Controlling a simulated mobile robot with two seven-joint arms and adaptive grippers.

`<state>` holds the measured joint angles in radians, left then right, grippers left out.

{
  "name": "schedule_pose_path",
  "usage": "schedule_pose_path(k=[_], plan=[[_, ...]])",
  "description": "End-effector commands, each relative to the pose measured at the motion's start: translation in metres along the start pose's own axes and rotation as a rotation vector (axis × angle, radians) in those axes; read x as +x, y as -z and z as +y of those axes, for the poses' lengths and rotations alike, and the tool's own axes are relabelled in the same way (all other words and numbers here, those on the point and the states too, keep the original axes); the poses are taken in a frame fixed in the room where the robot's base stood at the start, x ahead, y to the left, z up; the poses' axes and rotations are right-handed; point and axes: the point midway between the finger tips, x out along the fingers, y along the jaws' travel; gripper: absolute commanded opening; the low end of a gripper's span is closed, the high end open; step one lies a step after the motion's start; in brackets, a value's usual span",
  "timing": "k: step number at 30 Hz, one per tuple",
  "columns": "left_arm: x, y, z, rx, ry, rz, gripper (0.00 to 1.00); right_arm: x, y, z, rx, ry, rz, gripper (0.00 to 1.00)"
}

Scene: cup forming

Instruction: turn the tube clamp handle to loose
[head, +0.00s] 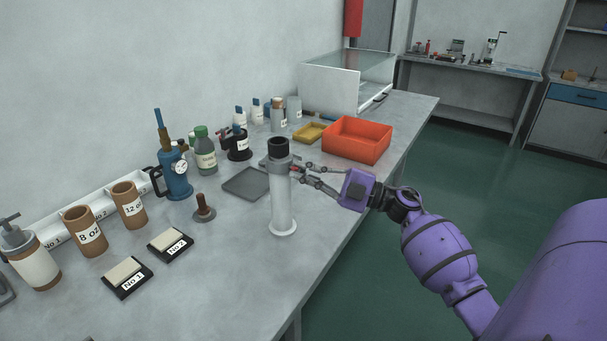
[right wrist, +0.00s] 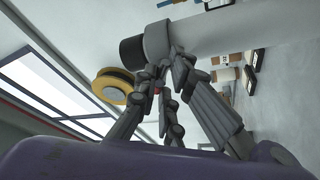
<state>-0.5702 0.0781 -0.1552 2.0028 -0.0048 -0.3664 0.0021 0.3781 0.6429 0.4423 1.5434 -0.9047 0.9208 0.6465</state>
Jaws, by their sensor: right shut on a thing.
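A pale upright tube (head: 283,195) with a black top (head: 279,148) and a round white foot stands near the table's front edge. In the right wrist view the tube (right wrist: 205,35) lies across the top, its black end (right wrist: 131,51) to the left. My right gripper (head: 295,173) is at the tube's upper right side, just below the black top. Its fingers (right wrist: 160,85) are shut on a small part beside the tube, which appears to be the tube clamp handle. The fingers mostly hide it; a small red spot shows there. Which way the handle points cannot be told. My left gripper is not in view.
An orange-red bin (head: 357,139) and a yellow tray (head: 310,132) stand behind the tube. A dark flat plate (head: 245,183), a blue pump (head: 175,175), brown cups (head: 85,230) and several bottles lie to the left. The table in front of the tube is bare.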

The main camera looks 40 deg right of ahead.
Motion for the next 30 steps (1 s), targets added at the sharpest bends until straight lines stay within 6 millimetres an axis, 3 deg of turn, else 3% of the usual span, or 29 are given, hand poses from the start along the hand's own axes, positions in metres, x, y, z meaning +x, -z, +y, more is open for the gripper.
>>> schedule_pose_path(k=[18,30], plan=[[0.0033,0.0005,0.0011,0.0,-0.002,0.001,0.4,0.0,0.0012,0.0025,-0.511,0.217,-0.001,0.0],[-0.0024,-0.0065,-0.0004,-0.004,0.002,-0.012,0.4,0.0002,0.0016,0.0039,-0.687,0.286,-0.002,0.0]])
